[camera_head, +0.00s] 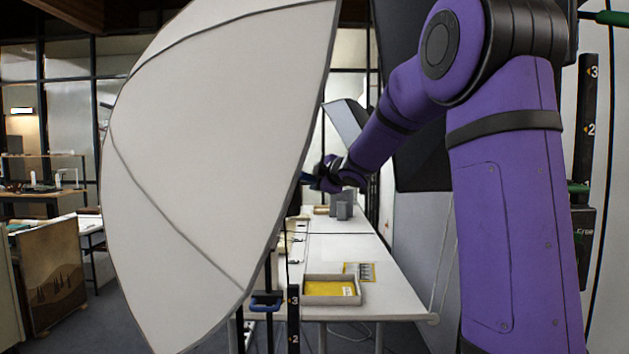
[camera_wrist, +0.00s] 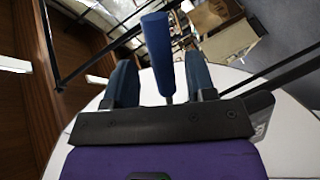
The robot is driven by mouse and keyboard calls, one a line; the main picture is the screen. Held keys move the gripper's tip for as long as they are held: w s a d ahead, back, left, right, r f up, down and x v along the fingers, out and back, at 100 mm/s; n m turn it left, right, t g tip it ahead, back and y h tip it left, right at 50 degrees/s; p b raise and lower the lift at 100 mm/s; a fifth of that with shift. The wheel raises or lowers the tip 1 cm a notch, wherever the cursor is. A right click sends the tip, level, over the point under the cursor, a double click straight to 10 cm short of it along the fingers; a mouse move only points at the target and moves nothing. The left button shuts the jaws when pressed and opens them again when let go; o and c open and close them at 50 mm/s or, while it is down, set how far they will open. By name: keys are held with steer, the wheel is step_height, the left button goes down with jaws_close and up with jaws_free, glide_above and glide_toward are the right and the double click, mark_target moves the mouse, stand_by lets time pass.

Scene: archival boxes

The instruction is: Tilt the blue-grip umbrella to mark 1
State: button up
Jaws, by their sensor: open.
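The large white umbrella (camera_head: 215,150) fills the left half of the head view, its face tilted. A black post (camera_head: 293,318) with marks 3 and 2 stands at its lower right edge; mark 1 is not visible. A blue fitting (camera_head: 265,301) sits beside the post. My gripper (camera_head: 314,180) is small and partly dark behind the umbrella's edge in the head view. In the wrist view, the blue grip (camera_wrist: 158,52) stands between the spread fingers of my gripper (camera_wrist: 162,80), with gaps on both sides. The fingers are not closed on it.
A long white table (camera_head: 370,290) with a tray (camera_head: 331,290) and grey boxes (camera_head: 343,205) stands beyond. At the right is another marked post (camera_head: 586,110) with a green grip (camera_head: 610,18). A dark softbox (camera_head: 420,150) hangs behind my arm.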

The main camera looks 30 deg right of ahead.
steer(key=v, duration=0.7)
steer(key=shift+s, duration=0.4)
steer(key=shift+r, duration=0.1)
steer(key=s+a+f+m+g, duration=0.3)
steer(key=s+a, duration=0.3)
steer(key=s, duration=0.5)
steer(key=s+a+f+m+g, duration=0.3)
steer(key=s+a+f+m, duration=0.2)
steer(key=s, duration=0.6)
steer(key=s+a+f+m+g, duration=0.4)
steer(key=s+a, duration=0.4)
steer(key=s, duration=0.4)
steer(key=shift+a+f+m+y, duration=0.4)
steer(key=shift+m, duration=0.5)
